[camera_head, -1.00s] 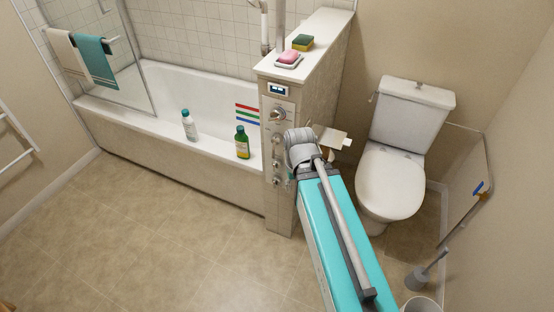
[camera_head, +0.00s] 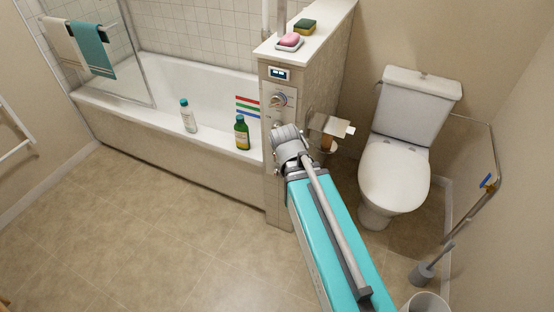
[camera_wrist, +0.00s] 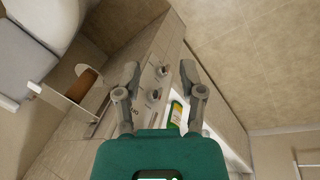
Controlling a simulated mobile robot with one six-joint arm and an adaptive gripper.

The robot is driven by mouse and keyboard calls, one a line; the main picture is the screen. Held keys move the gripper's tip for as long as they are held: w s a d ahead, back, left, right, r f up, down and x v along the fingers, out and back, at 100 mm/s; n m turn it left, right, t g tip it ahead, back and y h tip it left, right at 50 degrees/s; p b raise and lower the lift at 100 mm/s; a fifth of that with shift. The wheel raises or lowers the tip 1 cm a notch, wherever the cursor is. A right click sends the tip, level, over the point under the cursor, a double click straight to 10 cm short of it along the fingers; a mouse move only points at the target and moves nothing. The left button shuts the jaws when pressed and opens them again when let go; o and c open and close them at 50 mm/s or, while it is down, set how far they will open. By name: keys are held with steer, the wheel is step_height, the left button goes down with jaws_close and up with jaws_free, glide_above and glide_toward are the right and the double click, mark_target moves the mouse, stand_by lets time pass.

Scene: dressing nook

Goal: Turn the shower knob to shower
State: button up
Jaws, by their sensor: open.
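A control panel (camera_head: 291,101) is on the narrow end of the half wall beside the tub. Its upper round knob (camera_head: 279,100) shows below a small display (camera_head: 279,73). Lower controls are partly hidden by my wrist. In the wrist view two grey knobs, one nearer (camera_wrist: 154,96) and one farther (camera_wrist: 163,71), stick out from the panel between my fingers. Which of them is the shower knob I cannot tell; the markings are too small. My gripper (camera_wrist: 160,67) is open and empty, facing the panel, with no clear contact. In the head view its fingers are hidden by my arm.
A toilet paper holder (camera_head: 330,125) sticks out right of the panel, close to my wrist. The toilet (camera_head: 394,175) stands further right. A green bottle (camera_head: 242,134) and a white bottle (camera_head: 188,118) stand on the tub edge. Floor at left is clear.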

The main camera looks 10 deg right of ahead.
steer(key=w+d+f+n+t+h+b, duration=0.1)
steer(key=w+f+n+t+h+b, duration=0.35)
steer(key=f+b, duration=0.45)
steer(key=n+t+h+b, duration=0.4)
steer(key=n+t+b, duration=0.5)
steer(key=n+b, duration=1.3)
glide_toward(274, 154)
steer(key=s+a+m+b, duration=0.1)
steer(key=s, duration=0.2)
steer(key=shift+w+a+r+y, duration=0.2)
steer(key=shift+r+y, duration=0.05)
steer(key=x, duration=1.4)
steer(key=shift+f, duration=0.15)
steer(key=shift+s, duration=0.1)
